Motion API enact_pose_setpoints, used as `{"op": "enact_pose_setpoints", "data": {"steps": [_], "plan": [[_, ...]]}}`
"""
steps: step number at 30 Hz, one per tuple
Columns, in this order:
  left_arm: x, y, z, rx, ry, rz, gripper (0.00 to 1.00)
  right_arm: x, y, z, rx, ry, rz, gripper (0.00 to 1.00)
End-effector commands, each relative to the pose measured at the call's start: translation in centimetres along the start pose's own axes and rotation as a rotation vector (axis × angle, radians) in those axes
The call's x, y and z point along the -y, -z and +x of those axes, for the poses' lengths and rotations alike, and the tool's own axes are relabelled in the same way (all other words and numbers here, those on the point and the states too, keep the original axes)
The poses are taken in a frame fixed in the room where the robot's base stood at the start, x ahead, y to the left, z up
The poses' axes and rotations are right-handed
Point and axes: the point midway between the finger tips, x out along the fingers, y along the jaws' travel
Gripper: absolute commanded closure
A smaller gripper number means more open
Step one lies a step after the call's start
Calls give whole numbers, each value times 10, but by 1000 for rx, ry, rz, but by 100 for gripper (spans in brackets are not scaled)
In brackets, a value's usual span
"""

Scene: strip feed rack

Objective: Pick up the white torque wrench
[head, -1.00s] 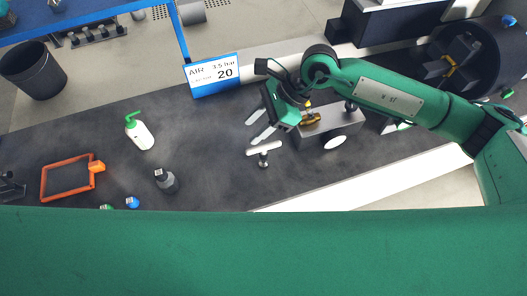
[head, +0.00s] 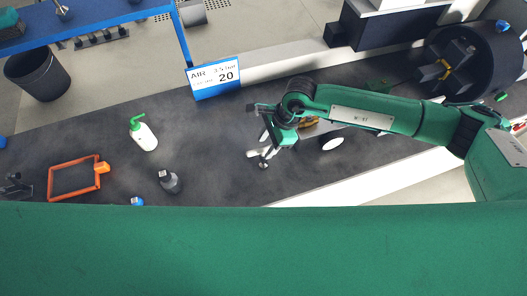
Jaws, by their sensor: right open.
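A short white bar (head: 253,153), which looks like the white torque wrench, shows on the dark bench top by my right gripper, with a small grey knob-like piece (head: 263,164) just below it. My right gripper (head: 268,143) is open, with its pale fingers apart. One finger overlaps the bar in the picture and hides part of it. I cannot tell whether they touch. Nothing shows held between the fingers. My left gripper is out of view.
A grey block with a white disc (head: 332,143) lies partly under my right arm. A white bottle with green spout (head: 144,137), a dark bottle (head: 169,181) and an orange frame (head: 74,178) stand to the left. An air-pressure sign (head: 214,77) is behind. The bench between is clear.

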Motion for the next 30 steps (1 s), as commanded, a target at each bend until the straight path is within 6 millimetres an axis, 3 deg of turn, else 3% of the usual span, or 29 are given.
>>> {"op": "enact_pose_setpoints", "data": {"steps": [6,12,19,25,30], "plan": [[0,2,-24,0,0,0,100,-2,-5,22,0,-3,0,57],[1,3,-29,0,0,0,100,-2,-3,44,0,-1,0,57],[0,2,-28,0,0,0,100,-2,-2,45,0,0,0,57],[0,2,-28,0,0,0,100,-2,-2,45,0,0,0,97],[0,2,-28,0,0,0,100,-1,-3,45,1,0,0,100]]}}
